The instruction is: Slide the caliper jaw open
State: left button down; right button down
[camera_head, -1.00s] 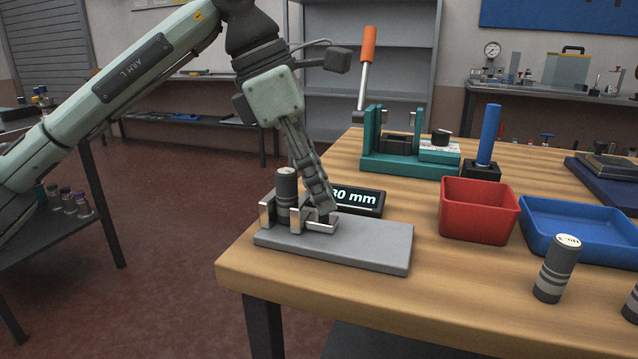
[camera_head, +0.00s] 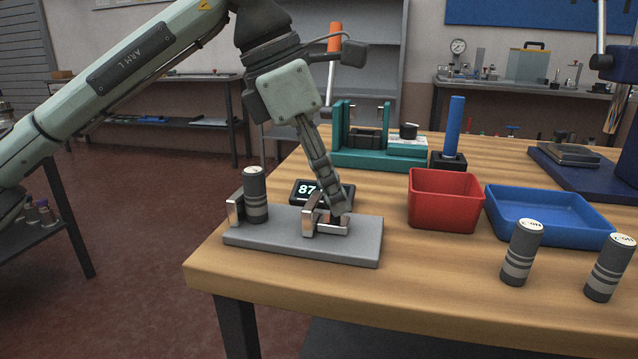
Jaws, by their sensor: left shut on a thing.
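The caliper has a grey base plate (camera_head: 265,238) at the near left corner of the wooden table. Its fixed metal jaw (camera_head: 235,209) stands at the left end, and its sliding metal jaw (camera_head: 310,214) stands well to the right. A dark banded cylinder (camera_head: 255,194) stands upright beside the fixed jaw, with a clear gap between it and the sliding jaw. My left gripper (camera_head: 337,217) points down and is shut on the sliding jaw's handle; its fingers partly hide the handle. A display (camera_head: 306,190) behind shows "87", the rest hidden. My right gripper is not in view.
A red bin (camera_head: 444,201) and a blue tray (camera_head: 550,218) stand right of the caliper. Two banded cylinders (camera_head: 521,252) (camera_head: 608,267) stand in front of the tray. A green fixture (camera_head: 378,158) with an orange-handled lever and a blue post (camera_head: 455,126) stand behind.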

pick_arm(q)
jog(key=c, duration=1.6)
grip_release()
jog(key=shift+o, duration=0.2)
jog(key=v, duration=1.2)
